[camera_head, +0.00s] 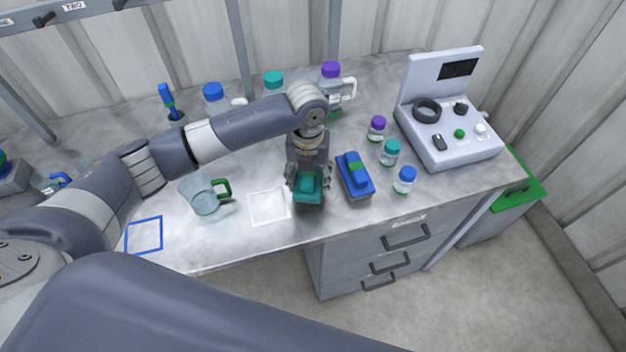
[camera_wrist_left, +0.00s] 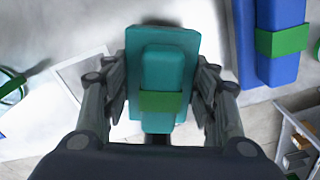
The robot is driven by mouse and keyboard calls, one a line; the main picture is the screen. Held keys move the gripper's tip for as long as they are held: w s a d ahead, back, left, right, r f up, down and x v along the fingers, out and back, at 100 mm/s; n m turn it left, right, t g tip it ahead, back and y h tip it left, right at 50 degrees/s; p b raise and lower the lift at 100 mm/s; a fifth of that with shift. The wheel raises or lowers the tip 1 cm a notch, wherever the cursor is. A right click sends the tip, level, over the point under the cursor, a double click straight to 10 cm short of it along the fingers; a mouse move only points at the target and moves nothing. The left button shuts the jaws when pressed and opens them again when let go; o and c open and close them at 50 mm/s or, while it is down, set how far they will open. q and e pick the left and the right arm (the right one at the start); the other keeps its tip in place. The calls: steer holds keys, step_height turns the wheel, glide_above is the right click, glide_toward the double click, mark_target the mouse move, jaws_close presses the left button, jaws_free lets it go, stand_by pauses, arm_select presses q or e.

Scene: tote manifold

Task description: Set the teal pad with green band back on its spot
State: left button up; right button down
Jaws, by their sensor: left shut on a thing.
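The teal pad with green band (camera_head: 308,190) is in my left gripper (camera_head: 308,178), near the front edge of the workbench. In the left wrist view the teal pad (camera_wrist_left: 187,45) has a raised teal grip with a green band, and the fingers of my left gripper (camera_wrist_left: 161,80) close on it from both sides. Whether its underside touches the bench is unclear. A white square outline (camera_head: 268,206) lies empty just left of the pad; part of this outline (camera_wrist_left: 68,66) shows in the wrist view. My right gripper is out of view.
A blue pad with green band (camera_head: 356,178) sits close to the right. A clear mug with green handle (camera_head: 202,196) stands left of the white outline. A blue outline (camera_head: 145,219) lies further left. Small capped jars (camera_head: 390,154) and a white device (camera_head: 455,148) stand right.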

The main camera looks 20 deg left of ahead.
arm_select(q)
steer(key=shift+w+d, duration=0.25)
steer(key=shift+w, duration=0.2)
steer(key=shift+w+d+f, duration=0.1)
steer(key=shift+w+f, duration=0.05)
steer(key=shift+w, duration=0.05)
step_height(320, 180, down, 2)
steer(key=shift+s+f+p, duration=0.1)
steer(key=shift+f+p, duration=0.15)
steer(key=shift+p, duration=0.5)
steer(key=shift+f, duration=0.4)
steer(key=shift+f, duration=0.15)
steer(key=o, duration=1.1)
